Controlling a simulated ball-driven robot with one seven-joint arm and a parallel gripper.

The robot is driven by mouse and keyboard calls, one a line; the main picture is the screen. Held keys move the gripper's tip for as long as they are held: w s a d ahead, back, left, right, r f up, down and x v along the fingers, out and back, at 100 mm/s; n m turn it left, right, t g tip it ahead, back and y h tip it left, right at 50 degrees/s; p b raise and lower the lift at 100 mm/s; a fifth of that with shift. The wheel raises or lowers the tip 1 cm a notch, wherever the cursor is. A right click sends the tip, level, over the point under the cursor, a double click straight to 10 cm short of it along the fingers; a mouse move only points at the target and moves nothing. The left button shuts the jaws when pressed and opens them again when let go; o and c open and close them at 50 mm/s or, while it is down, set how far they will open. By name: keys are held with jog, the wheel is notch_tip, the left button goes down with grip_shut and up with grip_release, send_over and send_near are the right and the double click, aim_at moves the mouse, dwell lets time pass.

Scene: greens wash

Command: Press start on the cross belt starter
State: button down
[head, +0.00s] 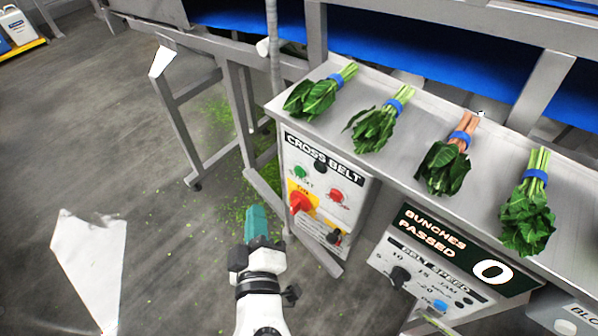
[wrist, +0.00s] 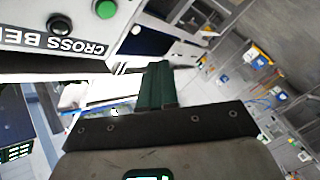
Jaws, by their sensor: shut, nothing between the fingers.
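The cross belt starter (head: 318,222) is a pale box under the left end of the steel bench, labelled CROSS BELT. Its green start button (head: 300,172) is at the upper left of the face, with a red button (head: 336,195) to its right and a red rotary switch on a yellow plate (head: 299,203) below. My gripper (head: 257,212), with teal fingers, is shut and empty, left of the box and apart from it in the picture. In the wrist view the shut fingers (wrist: 157,88) point up the picture, and the green button (wrist: 105,9) shows at the top edge, left of them.
Several banded bunches of greens (head: 376,127) lie on the steel bench (head: 433,125) above the box. A belt speed panel (head: 425,272) and a bunches passed display (head: 490,272) reading 0 are to the right. Steel legs (head: 240,110) stand behind; the floor at left is mostly open.

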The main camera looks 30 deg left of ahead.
aim_at(300, 172)
jog(key=shift+w, duration=0.1)
jog(key=w+p, duration=0.2)
jog(key=w, duration=0.6)
jog(key=shift+w+d, duration=0.35)
jog(key=shift+d, duration=0.05)
jog(key=shift+w, duration=0.1)
dwell(1.9)
jog(key=shift+w, duration=0.3)
jog(key=shift+w+d, duration=0.1)
jog(key=shift+w, duration=0.35)
dwell(1.0)
jog(key=shift+s, duration=0.85)
jog(key=shift+s, duration=0.1)
